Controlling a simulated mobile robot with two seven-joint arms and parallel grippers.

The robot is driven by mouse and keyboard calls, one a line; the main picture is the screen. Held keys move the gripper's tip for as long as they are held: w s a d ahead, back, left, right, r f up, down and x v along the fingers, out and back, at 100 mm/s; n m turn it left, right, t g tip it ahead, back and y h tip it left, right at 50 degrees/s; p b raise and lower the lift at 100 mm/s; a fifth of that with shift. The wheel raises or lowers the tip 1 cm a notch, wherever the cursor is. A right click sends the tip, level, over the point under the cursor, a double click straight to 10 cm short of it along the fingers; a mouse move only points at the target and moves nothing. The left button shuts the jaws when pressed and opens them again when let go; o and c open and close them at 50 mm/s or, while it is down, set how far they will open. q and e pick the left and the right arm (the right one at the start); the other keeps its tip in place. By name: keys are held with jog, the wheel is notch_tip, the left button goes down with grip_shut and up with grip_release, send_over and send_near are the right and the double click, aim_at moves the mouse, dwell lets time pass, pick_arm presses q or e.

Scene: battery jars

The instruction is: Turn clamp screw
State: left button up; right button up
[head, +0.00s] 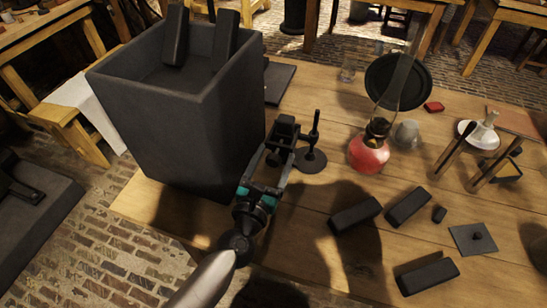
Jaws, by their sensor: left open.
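My left gripper (277,158) reaches in from the bottom, with teal parts at its wrist. Its fingers are open and point away over the wooden table. A small dark block-like piece (286,127) is at the fingertips; I cannot tell whether it is the clamp or whether the fingers touch it. Just right of the fingers stands a dark upright rod on a round base (311,159). No clamp screw can be made out clearly; the gripper and dark shading hide detail. My right gripper is not in view.
A large dark open box (190,130) stands close left of the gripper, holding dark bars. A lamp with a red base (369,153) stands to the right. Dark blocks (355,214) and a square plate (473,238) lie at the front right. The table (290,225) is bare nearer me.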

pick_arm(q)
jog(key=c, duration=0.4)
grip_shut()
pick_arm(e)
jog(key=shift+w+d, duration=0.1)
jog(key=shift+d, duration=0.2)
